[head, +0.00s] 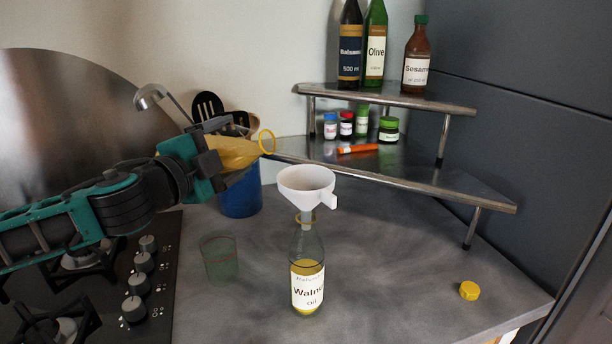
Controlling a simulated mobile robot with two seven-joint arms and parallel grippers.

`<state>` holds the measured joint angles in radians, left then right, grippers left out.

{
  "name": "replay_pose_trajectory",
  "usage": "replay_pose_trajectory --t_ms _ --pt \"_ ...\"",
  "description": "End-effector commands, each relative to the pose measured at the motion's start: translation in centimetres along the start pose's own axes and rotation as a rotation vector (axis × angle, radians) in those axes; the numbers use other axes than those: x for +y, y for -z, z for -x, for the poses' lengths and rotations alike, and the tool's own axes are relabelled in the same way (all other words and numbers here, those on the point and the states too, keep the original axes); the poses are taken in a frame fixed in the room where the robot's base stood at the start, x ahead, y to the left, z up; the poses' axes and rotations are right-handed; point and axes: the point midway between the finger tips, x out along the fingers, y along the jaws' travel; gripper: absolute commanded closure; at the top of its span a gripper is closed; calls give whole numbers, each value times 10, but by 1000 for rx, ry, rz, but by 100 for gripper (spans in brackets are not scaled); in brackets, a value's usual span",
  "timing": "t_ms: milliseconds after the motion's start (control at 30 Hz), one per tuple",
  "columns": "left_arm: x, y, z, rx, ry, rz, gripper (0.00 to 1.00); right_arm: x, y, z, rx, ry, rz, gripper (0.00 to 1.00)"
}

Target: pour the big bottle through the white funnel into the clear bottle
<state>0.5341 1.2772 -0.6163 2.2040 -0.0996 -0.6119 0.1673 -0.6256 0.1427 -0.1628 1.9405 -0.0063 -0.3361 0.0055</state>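The big bottle (236,152), yellow and see-through, lies tipped nearly level in my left gripper (214,146), which is shut around it. Its ringed mouth points right, above and to the left of the funnel, apart from it. I see no stream. The white funnel (305,183) sits in the neck of the clear bottle (307,245). The clear bottle stands upright on the counter with a "Walnut oil" label and yellow liquid in its lower part. The label hides some of the liquid. My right gripper is out of view.
A yellow cap (469,290) lies at the right. A greenish glass (219,257) stands left of the clear bottle. A blue utensil crock (241,196) stands behind. A metal shelf (440,180) holds jars and bottles. A hob (140,290) is at left.

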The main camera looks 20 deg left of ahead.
Motion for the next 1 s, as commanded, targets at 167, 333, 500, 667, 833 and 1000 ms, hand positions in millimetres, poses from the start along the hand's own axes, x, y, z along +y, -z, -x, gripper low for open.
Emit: replay_pose_trajectory --t_ms 167,333,500,667,833,1000 --pt "-2 0 0 2 7 -14 80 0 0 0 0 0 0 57" --pt "-1 -1 0 2 7 -22 80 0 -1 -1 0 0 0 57" --pt "-2 0 0 2 7 -31 80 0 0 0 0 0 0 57" --pt "-2 1 0 3 6 -38 80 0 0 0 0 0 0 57" --pt "-2 2 0 3 6 -46 80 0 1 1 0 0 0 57" --pt "-2 3 0 3 7 -55 80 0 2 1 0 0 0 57"
